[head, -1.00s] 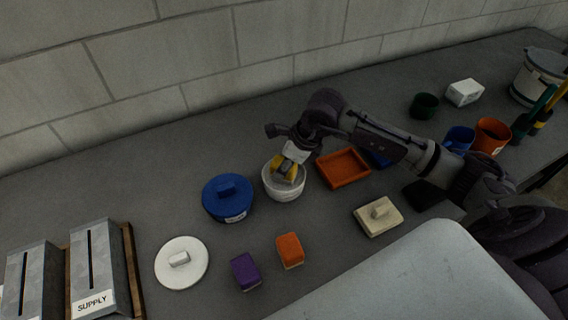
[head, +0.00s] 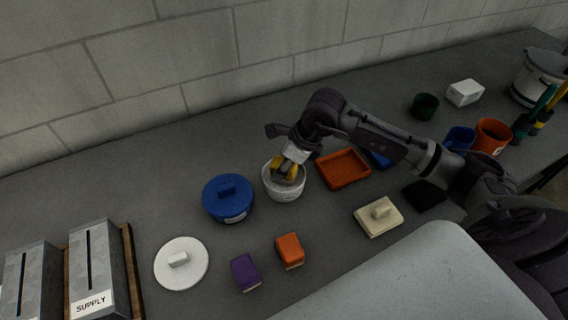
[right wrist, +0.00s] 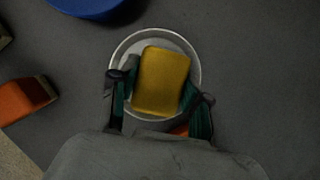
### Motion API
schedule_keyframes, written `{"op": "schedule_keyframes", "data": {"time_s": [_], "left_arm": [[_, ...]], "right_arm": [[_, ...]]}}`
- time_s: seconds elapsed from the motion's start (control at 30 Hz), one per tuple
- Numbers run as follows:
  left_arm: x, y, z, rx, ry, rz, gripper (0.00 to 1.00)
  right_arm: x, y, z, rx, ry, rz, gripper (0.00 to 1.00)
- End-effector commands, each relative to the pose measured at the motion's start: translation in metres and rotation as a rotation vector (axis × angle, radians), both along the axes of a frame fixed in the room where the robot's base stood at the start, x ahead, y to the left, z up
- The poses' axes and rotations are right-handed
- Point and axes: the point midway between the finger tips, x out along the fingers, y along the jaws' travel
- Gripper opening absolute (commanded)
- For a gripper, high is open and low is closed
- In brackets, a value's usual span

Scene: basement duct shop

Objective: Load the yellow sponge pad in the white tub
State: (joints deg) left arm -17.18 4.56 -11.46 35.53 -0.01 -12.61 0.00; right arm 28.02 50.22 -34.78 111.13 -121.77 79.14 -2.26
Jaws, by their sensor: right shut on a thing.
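The white tub (head: 284,189) stands on the grey bench, open at the top. It shows as a round rim in the right wrist view (right wrist: 199,66). My right gripper (head: 287,169) points down at the tub's mouth. In the right wrist view, its fingers (right wrist: 160,88) are shut on the two sides of the yellow sponge pad (right wrist: 163,80). The pad lies within the rim's outline; whether it touches the tub's floor cannot be told. My left gripper is not in view.
A blue lidded pot (head: 228,199) stands close left of the tub, and an orange tray (head: 344,182) close right. A block wall is behind.

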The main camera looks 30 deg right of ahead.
Motion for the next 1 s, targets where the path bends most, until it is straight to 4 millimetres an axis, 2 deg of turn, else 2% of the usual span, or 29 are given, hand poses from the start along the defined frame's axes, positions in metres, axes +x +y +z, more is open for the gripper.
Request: {"op": "schedule_keyframes", "data": {"time_s": [0.13,0.27,1.0], "left_arm": [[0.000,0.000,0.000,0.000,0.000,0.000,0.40],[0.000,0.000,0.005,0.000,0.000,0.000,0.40],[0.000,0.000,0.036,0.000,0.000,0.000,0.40]], "right_arm": [[-0.002,0.000,-0.001,-0.001,0.007,0.002,0.19],[-0.001,0.000,0.005,-0.001,0.006,0.001,0.19],[0.000,0.000,0.066,-0.001,0.001,0.000,0.19]]}}
